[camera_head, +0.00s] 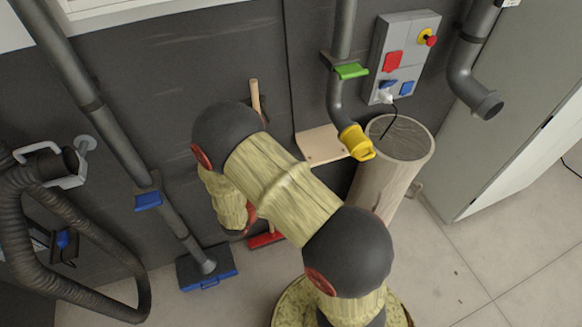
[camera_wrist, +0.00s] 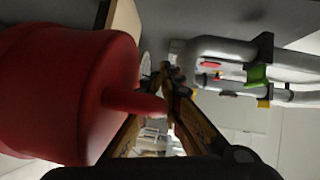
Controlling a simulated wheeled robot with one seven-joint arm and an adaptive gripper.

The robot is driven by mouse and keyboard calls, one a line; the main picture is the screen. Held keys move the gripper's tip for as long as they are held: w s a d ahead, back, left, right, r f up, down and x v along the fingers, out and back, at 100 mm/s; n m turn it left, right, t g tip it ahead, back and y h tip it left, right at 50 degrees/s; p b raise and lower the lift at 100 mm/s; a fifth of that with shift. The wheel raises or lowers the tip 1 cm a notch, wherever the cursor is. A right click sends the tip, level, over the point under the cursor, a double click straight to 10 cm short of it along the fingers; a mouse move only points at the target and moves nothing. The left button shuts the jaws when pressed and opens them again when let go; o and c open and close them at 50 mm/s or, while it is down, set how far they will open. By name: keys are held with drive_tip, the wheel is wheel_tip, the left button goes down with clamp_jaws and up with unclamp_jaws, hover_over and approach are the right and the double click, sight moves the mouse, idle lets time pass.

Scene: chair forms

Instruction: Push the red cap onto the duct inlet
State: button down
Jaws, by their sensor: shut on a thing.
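The red cap (camera_wrist: 70,90) fills the left of the wrist view, very close to the camera. A red stub or handle on it reaches between the fingers of my gripper (camera_wrist: 172,100), which is shut on it. In the head view my gripper and the cap are hidden behind my arm. A grey duct with an uncapped, downward end (camera_head: 488,106) hangs at upper right. Another uncapped pipe end (camera_head: 70,160) is at far left. I cannot tell which is the duct inlet. The cap touches no duct end that I can see.
A yellow cap (camera_head: 356,142) closes the middle duct, below a green slide (camera_head: 351,71). A control box (camera_head: 406,55) is on the wall. A wooden drum (camera_head: 410,140) and a small shelf (camera_head: 320,146) stand nearby. A cabinet (camera_head: 500,130) is at right; floor there is clear.

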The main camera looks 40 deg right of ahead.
drive_tip(key=shift+r+p, duration=2.35)
drive_tip(key=shift+r, duration=0.1)
